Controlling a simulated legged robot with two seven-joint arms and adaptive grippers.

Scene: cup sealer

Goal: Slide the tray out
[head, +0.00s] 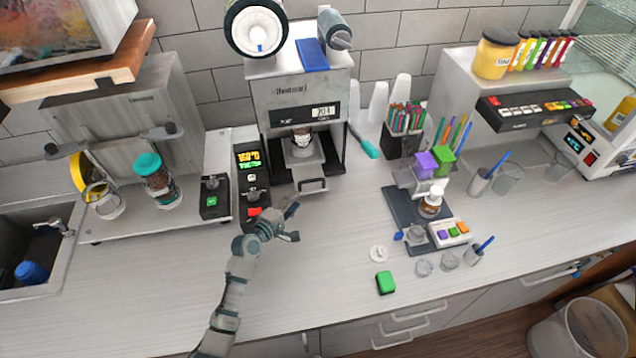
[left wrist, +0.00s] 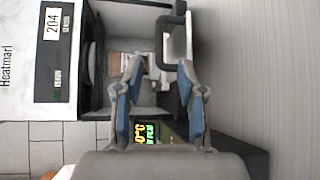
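The cup sealer (head: 290,95) is a grey and black machine with a lit "204" display at the back centre. Its grey tray (head: 305,168) sits in the lower opening, with a bar handle (head: 313,186) at the front. My left gripper (head: 294,222) is open and empty, in front of and just below the handle. In the left wrist view, its two fingers (left wrist: 161,65) are spread, and the dark handle (left wrist: 180,40) lies beyond them, nearer the right finger. My right gripper is not in view.
A control box with a lit display (head: 248,160) stands left of the tray. A teal-tipped lever (head: 363,143) sticks out on the sealer's right. A dark stand with cups (head: 415,205) is farther right. The counter (head: 335,225) in front is clear.

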